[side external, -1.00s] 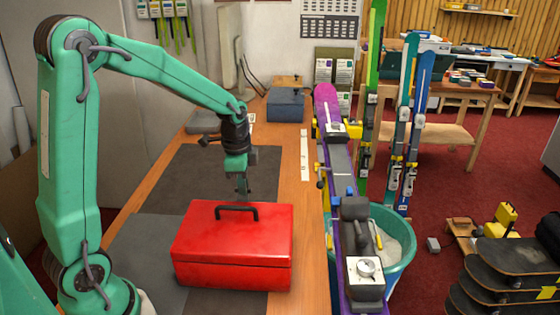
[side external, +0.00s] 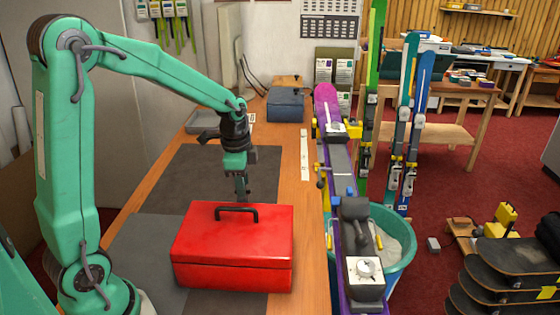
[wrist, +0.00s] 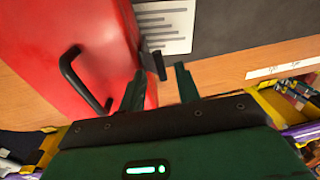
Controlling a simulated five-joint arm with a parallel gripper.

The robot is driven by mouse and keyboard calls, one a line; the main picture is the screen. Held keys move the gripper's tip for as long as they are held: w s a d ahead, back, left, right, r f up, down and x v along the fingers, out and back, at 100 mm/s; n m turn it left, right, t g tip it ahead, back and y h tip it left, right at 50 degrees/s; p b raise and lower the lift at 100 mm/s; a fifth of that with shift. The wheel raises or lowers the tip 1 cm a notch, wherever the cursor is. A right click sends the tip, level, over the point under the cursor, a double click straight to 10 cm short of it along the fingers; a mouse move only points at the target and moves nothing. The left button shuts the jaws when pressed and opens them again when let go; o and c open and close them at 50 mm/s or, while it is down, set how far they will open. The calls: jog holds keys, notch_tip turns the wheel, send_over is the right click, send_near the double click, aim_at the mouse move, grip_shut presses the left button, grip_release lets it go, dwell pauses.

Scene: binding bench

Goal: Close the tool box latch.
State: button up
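The red tool box (side external: 232,262) sits on the bench with its lid down and a black handle (side external: 237,211) on top. In the wrist view the box (wrist: 85,45) fills the left side. A dark latch (wrist: 152,63) sticks out from the box's edge there; in the side view it is hidden behind the box. My gripper (side external: 242,190) points down just beyond the box's far side. In the wrist view my gripper (wrist: 158,76) is open and empty, with the latch just ahead of the gap between its fingers, nearer the left one. I cannot tell whether they touch.
A printed white sheet (wrist: 165,25) lies on a dark mat (wrist: 235,22) beside the box. A purple ski (side external: 327,98) is clamped along the bench's right edge. A blue-grey box (side external: 286,105) stands at the back. The mat beyond my gripper is clear.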

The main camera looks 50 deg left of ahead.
notch_tip(320, 180, up, 7)
jog(key=shift+s, duration=0.3)
jog(key=shift+d, duration=0.1)
dwell(0.4)
jog(key=s+d+r+n+t, duration=0.2)
jog(key=s+d+n, duration=0.1)
jog(key=s, duration=0.5)
jog(key=s+d+r+n+t, duration=0.2)
jog(key=s+d+n, duration=0.2)
jog(key=s+n, duration=0.2)
jog(key=shift+s+d+r+t, duration=0.2)
jog(key=shift+s+d+t, duration=0.1)
jog(key=shift+s, duration=0.7)
